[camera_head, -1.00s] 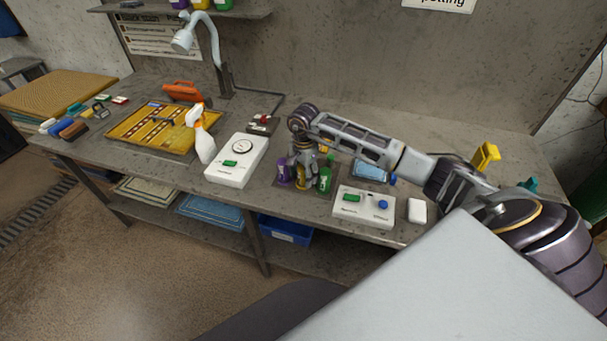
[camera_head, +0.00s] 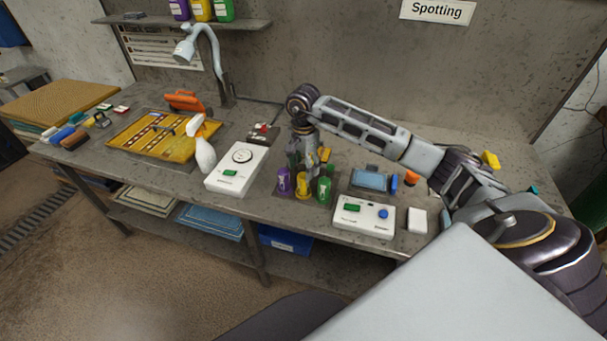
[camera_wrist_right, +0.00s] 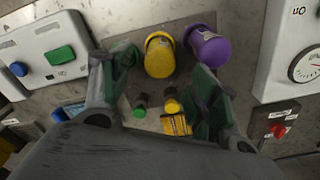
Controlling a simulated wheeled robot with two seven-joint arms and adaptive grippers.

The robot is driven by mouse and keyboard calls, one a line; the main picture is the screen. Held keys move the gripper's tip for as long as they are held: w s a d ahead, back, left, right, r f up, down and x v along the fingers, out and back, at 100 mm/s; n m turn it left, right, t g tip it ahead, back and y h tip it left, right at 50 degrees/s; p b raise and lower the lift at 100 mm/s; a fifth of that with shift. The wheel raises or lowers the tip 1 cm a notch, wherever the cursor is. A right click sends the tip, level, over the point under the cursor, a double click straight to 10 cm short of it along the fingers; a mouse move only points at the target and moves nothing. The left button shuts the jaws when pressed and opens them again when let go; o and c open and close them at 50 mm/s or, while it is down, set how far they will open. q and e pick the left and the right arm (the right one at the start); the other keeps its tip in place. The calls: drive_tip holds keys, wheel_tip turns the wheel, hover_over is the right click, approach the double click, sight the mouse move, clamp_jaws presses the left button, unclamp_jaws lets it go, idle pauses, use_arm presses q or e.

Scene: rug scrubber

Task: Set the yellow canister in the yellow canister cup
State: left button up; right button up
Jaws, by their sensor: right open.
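A yellow canister (camera_head: 303,186) stands between a purple canister (camera_head: 284,181) and a green canister (camera_head: 325,189) on a dark mat on the bench. My right gripper (camera_head: 309,163) is over this row, pointing down. In the right wrist view its fingers are spread apart, with the yellow canister (camera_wrist_right: 159,58) showing between and beyond the tips and the purple canister (camera_wrist_right: 209,46) beside it. I see no clear grip on it. I cannot tell whether the yellow canister sits in a cup; no separate yellow cup is clear. My left gripper is out of view.
A white dial box (camera_head: 237,169) is left of the canisters; a white control box (camera_head: 362,216) is to the right. Small dark bottles (camera_wrist_right: 141,104) and a yellow labelled block (camera_wrist_right: 176,125) are close behind the row. A spray bottle (camera_head: 204,152) stands further left.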

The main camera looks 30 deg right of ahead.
drive_tip(key=shift+r, duration=1.7)
